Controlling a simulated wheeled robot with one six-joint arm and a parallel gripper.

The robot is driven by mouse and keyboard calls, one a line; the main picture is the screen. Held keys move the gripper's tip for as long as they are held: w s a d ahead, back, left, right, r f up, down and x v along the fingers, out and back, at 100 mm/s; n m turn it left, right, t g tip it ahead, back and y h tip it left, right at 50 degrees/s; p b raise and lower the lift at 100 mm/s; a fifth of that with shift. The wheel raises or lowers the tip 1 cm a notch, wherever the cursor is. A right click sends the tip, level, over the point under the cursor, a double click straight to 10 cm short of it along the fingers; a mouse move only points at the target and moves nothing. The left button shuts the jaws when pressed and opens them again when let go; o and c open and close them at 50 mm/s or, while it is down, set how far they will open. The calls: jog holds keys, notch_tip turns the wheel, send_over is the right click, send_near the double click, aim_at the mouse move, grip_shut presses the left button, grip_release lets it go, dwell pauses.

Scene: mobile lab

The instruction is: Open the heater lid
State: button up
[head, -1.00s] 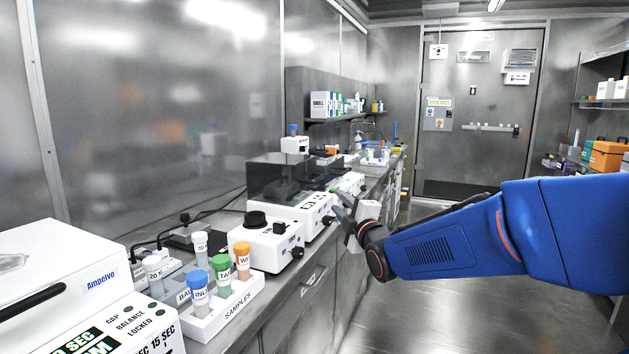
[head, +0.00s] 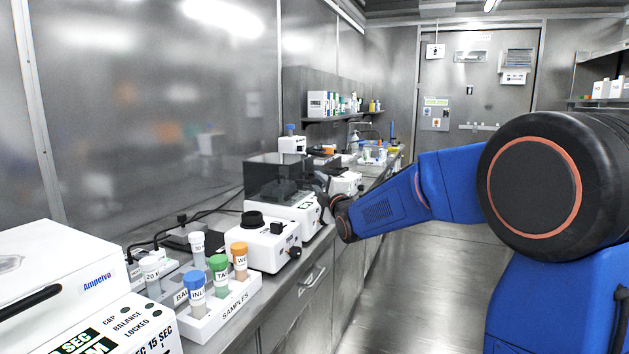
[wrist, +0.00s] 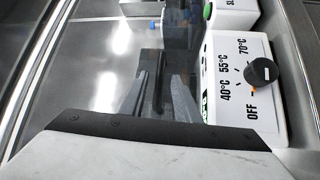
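The heater (head: 290,210) is a white box on the left bench, with a dark see-through lid (head: 272,176) on top. The lid looks shut. In the wrist view the heater's front panel (wrist: 228,82) shows a black knob (wrist: 262,73) and marks for OFF, 40, 55 and 70 °C. My gripper (head: 324,190) is at the right front side of the heater, by the lid's edge. Whether the fingers touch the lid cannot be told.
A white device with a black round top (head: 266,240) stands nearer on the bench. A white sample rack (head: 225,308) with capped tubes and an Ampelvo machine (head: 60,265) are closer still. Another white device (head: 346,183) stands beyond the heater. The floor (head: 415,280) on the right is clear.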

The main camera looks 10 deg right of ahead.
aim_at(315, 179)
jog(key=shift+w+a+r, duration=0.15)
jog(key=shift+w, duration=0.8)
jog(key=shift+w+a+r, duration=0.1)
jog(key=shift+w+a, duration=0.05)
jog(key=shift+w, duration=0.8)
grip_shut()
